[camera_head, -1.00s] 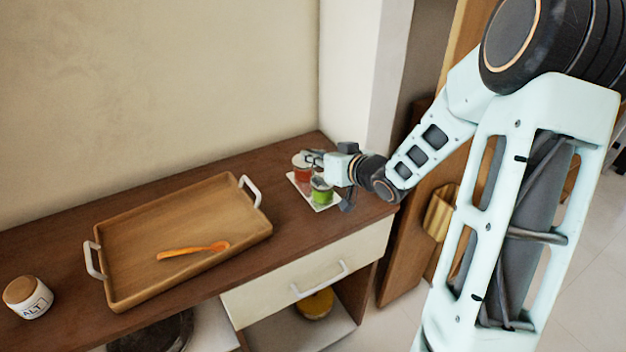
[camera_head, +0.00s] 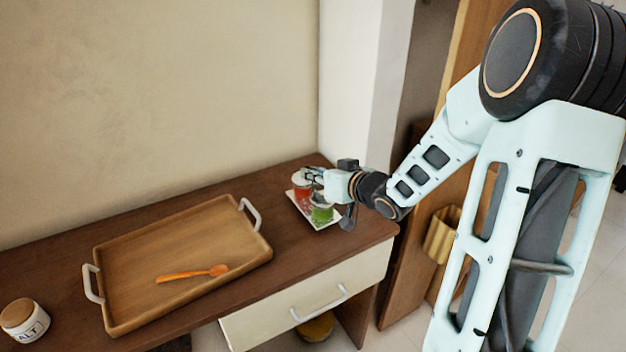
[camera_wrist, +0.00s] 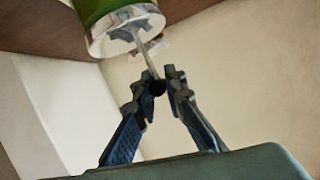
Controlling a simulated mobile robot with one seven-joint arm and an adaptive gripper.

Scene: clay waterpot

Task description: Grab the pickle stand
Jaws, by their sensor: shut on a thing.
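The pickle stand (camera_head: 297,205) is a small white tray with a red jar (camera_head: 301,192) and a green jar (camera_head: 322,214) on it. It is at the right end of the brown counter, and I see no clear gap beneath it. My gripper (camera_head: 314,175) reaches in from the right, at the top of the stand between the jars. In the wrist view, my gripper (camera_wrist: 160,82) is shut on the stand's thin metal rod (camera_wrist: 144,52), with a green jar (camera_wrist: 92,8) close above in the picture. The fingers partly hide the stand in the head view.
A wooden tray (camera_head: 120,318) with white handles lies left of the stand, holding an orange spoon (camera_head: 192,274). A white jar with a brown lid (camera_head: 24,322) stands at the far left. A wall (camera_head: 352,90) rises behind the stand. The counter has a drawer (camera_head: 305,305) below.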

